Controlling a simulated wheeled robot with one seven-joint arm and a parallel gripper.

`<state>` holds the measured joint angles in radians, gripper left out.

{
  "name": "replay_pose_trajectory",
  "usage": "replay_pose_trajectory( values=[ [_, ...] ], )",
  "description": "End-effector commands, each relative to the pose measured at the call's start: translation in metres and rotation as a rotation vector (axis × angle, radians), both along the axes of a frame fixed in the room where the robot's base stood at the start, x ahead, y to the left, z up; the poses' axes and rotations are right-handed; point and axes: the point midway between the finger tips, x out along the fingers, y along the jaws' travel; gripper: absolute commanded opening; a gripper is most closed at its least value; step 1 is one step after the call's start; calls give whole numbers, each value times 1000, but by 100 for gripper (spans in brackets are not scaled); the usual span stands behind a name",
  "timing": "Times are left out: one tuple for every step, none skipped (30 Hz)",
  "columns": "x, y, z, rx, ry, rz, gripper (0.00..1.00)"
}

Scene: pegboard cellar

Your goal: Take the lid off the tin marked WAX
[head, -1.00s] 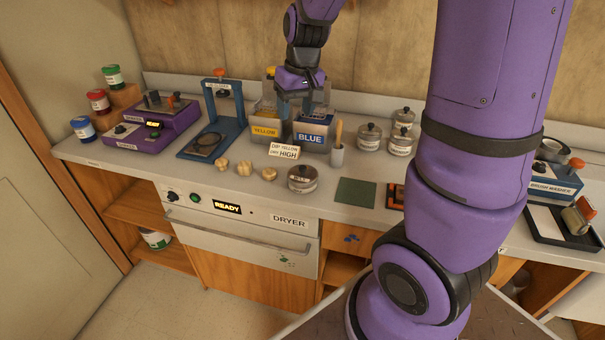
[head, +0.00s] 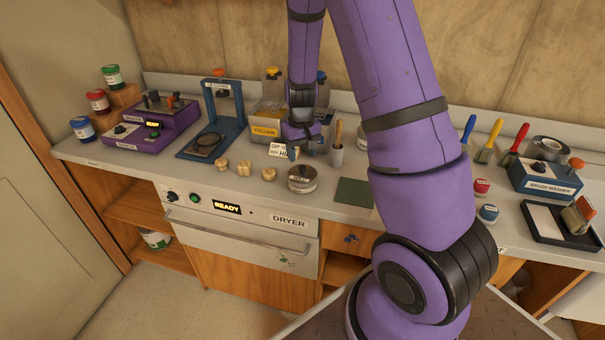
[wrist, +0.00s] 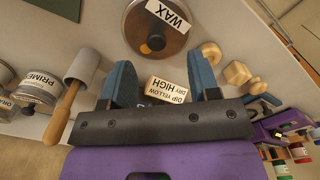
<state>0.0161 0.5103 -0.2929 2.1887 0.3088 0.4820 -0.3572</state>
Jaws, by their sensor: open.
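The tin marked WAX (wrist: 168,12) shows at the top of the wrist view. Its round metal lid (wrist: 140,40) is on, with a dark knob in the middle. In the head view the tin (head: 302,185) stands near the counter's front, its label too small to read there. My gripper (head: 306,149) is open and empty, above the counter just behind the tin. In the wrist view the gripper's blue fingers (wrist: 162,80) are spread wide, apart from the tin.
A small sign (wrist: 168,90) reading DIP YELLOW DRY HIGH shows between the fingers. A wooden-handled tool in a grey cup (head: 337,150) stands to the right. Wooden knobs (head: 244,168) lie left of the tin. A green pad (head: 354,192) lies to its right.

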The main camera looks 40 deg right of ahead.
Motion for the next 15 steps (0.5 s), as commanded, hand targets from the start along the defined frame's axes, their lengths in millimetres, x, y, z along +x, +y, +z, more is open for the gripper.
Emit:
replay_pose_trajectory(
  values=[
    [0, 0, -2, 0, 0, 0, 56],
    [0, 0, -3, 0, 0, 0, 56],
    [0, -1, -6, 0, -1, -1, 56],
    [1, -1, -8, 0, 0, -1, 56],
    [1, -2, -11, 0, 0, -2, 56],
    [1, -3, -16, 0, 2, -3, 56],
    [1, -4, -20, 0, 2, -2, 56],
    [2, -5, -24, -1, 2, -2, 56],
    [2, -6, -30, -1, 2, -3, 56],
    [3, -6, -33, 0, 1, -3, 56],
    [3, -7, -37, 0, 2, -2, 56],
    [3, -6, -43, 0, 1, -1, 56],
    [3, -6, -46, 0, 1, -1, 56],
    [3, -6, -48, 0, 0, -2, 56],
    [3, -6, -51, 1, 0, -2, 56]
  ],
)
